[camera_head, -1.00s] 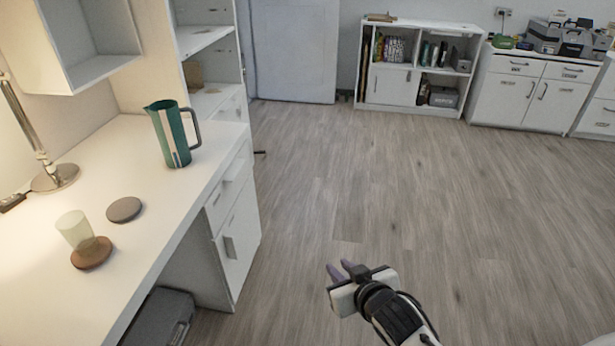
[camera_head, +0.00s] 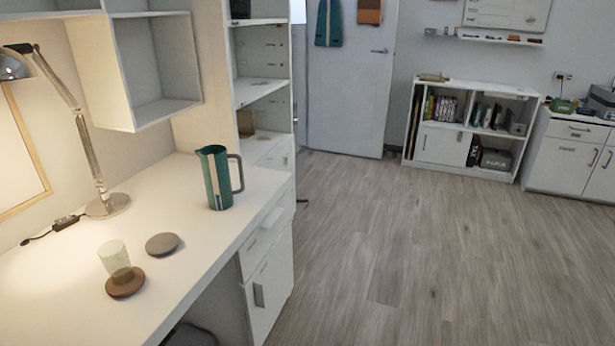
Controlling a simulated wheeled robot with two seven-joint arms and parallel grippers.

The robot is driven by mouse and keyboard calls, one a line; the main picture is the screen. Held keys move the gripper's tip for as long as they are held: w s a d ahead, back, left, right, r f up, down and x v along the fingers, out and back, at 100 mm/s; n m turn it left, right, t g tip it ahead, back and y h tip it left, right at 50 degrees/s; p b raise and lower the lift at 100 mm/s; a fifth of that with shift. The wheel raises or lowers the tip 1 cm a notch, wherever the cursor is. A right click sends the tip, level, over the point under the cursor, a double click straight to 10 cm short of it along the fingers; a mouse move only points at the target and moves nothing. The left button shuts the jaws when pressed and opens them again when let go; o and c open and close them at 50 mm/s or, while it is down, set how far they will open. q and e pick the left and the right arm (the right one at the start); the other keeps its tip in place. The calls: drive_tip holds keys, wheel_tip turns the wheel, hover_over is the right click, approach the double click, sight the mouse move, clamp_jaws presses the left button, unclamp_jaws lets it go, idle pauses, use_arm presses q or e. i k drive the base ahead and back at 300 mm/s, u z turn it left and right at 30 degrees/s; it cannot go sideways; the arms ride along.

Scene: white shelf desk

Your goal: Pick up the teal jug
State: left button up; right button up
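The teal jug (camera_head: 217,180) stands upright on the white desk (camera_head: 200,255), close to its right edge. It has a pale stripe down its side and a dark handle on its right. Neither of my grippers shows in the head view now, and nothing touches the jug.
A pale green glass (camera_head: 115,258) stands at a brown coaster (camera_head: 126,284), with a grey coaster (camera_head: 162,244) beside it. A desk lamp (camera_head: 108,205) stands at the back left. A wall cabinet (camera_head: 165,70) hangs above. The floor (camera_head: 400,270) to the right is clear.

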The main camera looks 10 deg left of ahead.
sight(213, 159)
drive_tip(key=z, duration=0.6)
drive_tip(key=i, duration=0.75)
drive_tip(key=u, duration=1.6)
